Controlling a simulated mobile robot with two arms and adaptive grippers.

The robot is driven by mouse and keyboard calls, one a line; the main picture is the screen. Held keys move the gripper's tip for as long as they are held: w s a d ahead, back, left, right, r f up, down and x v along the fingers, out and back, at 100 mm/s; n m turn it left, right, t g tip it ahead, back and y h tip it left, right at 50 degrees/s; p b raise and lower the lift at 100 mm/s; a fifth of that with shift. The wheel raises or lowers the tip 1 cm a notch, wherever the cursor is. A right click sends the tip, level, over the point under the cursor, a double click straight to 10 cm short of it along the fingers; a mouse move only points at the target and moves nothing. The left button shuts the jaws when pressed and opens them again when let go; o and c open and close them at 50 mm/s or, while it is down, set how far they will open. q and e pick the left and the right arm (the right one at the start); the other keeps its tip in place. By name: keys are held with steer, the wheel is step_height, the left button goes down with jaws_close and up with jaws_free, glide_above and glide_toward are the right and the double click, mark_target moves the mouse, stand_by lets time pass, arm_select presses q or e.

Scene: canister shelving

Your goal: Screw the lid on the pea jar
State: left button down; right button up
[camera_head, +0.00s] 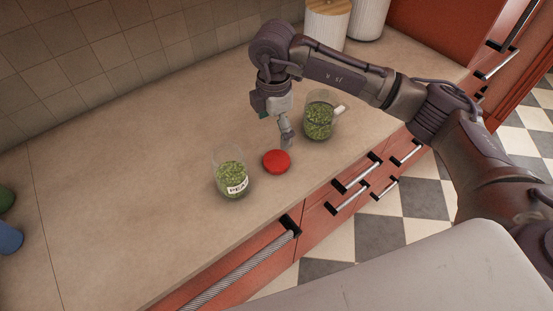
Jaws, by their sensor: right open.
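The pea jar (232,174) is a clear glass jar of green peas with a white label. It stands upright on the counter, with no lid on its top. The red lid (276,161) lies on the counter just right of the jar, apart from it. My right gripper (287,143) points down just above and behind the red lid. It is open, and its fingers look close to the lid's far edge; I cannot tell whether they touch it. My left gripper is not in view.
A glass mug of green peas (318,120) with a white handle stands right of my right gripper. White canisters, one with a wooden lid (327,12), stand at the back. Green and blue objects (8,238) sit at the far left. The counter (110,190) left of the jar is clear.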

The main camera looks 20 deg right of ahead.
steer(key=p, duration=0.1)
glide_above(276, 160)
step_height(276, 160, down, 5)
steer(key=shift+w+a+r, duration=0.1)
steer(key=shift+f, duration=0.55)
steer(key=shift+f, duration=0.1)
step_height(276, 160, down, 4)
steer(key=p, duration=0.3)
steer(key=shift+f, duration=0.5)
steer(key=c, duration=0.8)
